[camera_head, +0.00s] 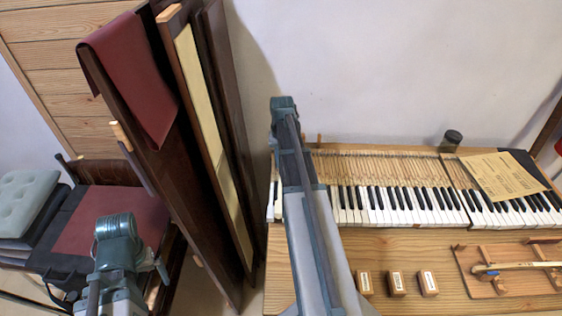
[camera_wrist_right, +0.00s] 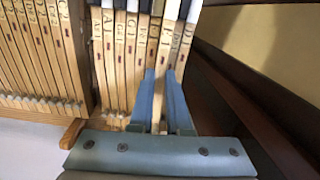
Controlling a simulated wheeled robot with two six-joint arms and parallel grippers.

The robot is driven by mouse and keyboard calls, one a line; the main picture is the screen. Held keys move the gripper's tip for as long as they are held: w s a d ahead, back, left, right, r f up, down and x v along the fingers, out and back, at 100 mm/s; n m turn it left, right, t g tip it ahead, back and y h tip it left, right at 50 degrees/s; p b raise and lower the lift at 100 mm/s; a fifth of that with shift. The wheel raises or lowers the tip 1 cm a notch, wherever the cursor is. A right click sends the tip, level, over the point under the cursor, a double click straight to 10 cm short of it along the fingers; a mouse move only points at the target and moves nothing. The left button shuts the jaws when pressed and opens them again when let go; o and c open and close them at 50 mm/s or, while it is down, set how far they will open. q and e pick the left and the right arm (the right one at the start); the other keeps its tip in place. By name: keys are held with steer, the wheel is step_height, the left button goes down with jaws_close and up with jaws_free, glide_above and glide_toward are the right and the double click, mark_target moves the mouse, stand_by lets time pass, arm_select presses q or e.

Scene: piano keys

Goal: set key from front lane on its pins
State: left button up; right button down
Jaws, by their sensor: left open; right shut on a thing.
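My right gripper (camera_wrist_right: 163,80) is shut on a slim bare-wood key (camera_wrist_right: 157,112), with its two blue fingers on either side of it. The held key lies in line with the neighbouring lettered keys (camera_wrist_right: 108,45). Its pins are hidden, so I cannot tell whether it sits on them. In the head view my right arm covers part of the keyboard's left end, and that gripper is hidden there. My left gripper (camera_head: 118,232) is at the lower left, open, well away from the keyboard (camera_head: 400,205); its fingertips are hard to make out.
Dark upright panels (camera_head: 205,150) stand close to the keyboard's left end. Three small wooden blocks (camera_head: 397,283) and a wooden rack (camera_head: 480,287) lie on the front board. A paper sheet (camera_head: 500,176) and a dark jar (camera_head: 451,140) are at the right. A padded bench (camera_head: 115,215) is at left.

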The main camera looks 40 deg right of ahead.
steer(key=shift+f+b, duration=0.5)
steer(key=shift+f, duration=0.05)
steer(key=c, duration=1.2)
jaws_free()
steer(key=shift+r, duration=0.2)
steer(key=shift+r+p, duration=0.95)
steer(key=shift+p, duration=0.2)
steer(key=o, duration=0.5)
steer(key=shift+o, duration=0.2)
